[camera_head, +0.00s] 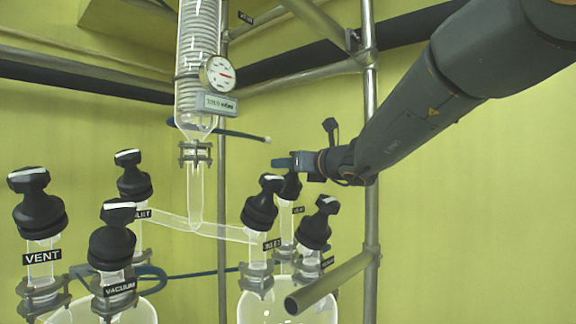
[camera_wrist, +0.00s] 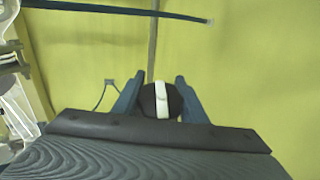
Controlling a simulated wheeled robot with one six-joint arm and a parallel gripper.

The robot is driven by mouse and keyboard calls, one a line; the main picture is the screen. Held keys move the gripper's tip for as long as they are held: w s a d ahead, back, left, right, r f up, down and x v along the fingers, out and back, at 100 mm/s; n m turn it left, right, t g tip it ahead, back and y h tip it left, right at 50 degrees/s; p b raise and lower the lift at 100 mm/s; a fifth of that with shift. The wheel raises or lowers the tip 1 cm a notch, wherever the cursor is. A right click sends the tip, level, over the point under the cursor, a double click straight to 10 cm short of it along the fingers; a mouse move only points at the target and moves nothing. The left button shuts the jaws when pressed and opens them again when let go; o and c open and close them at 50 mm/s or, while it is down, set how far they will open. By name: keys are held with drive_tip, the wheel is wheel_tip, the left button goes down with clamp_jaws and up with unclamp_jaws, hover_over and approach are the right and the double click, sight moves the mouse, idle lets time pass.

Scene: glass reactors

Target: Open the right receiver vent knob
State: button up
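The right receiver (camera_head: 287,305) is a glass vessel with several black knobs on its necks. Its rear black knob (camera_head: 290,187) stands above a small label (camera_head: 298,210) too small to read surely; the front knobs read as inlet and, less clearly, vacuum. My gripper (camera_head: 284,163) is at the top of the rear knob, partly hiding it. In the wrist view, the open fingers (camera_wrist: 162,80) stand on either side of the round dark knob (camera_wrist: 161,102) with a white stripe running along the picture's vertical. I cannot tell whether either finger touches it.
The inlet knob (camera_head: 261,204) stands close at the front left, and another black knob (camera_head: 316,224) at the front right. A metal post (camera_head: 371,210) and a pipe end (camera_head: 325,285) are nearby. The left receiver's vent knob (camera_head: 37,203) is far left.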

drive_tip(key=shift+n, duration=0.4)
drive_tip(key=shift+c, duration=0.4)
drive_tip(key=n+g+y, duration=0.2)
drive_tip(key=n+y, duration=0.1)
drive_tip(key=shift+s+a+g, duration=0.2)
drive_tip(key=shift+a+g, duration=0.05)
drive_tip(key=shift+g, duration=0.15)
drive_tip(key=shift+s+a+f+n+g+y, duration=0.15)
drive_tip(key=shift+n+g+y, duration=0.2)
drive_tip(key=shift+n+g, duration=0.35)
drive_tip(key=shift+s+a+r+n+g+y, duration=0.1)
drive_tip(key=shift+s+n+g+y, duration=0.15)
drive_tip(key=shift+n+g, duration=0.45)
drive_tip(key=shift+s+a+f+n+g+y, duration=0.1)
drive_tip(key=shift+n+g+y, duration=0.35)
drive_tip(key=shift+n, duration=0.45)
drive_tip(key=o, duration=1.1)
drive_tip(key=shift+c, duration=0.2)
drive_tip(key=shift+b, duration=0.3)
wheel_tip(320, 180, up, 10)
drive_tip(key=b, duration=0.1)
drive_tip(key=shift+b, duration=0.4)
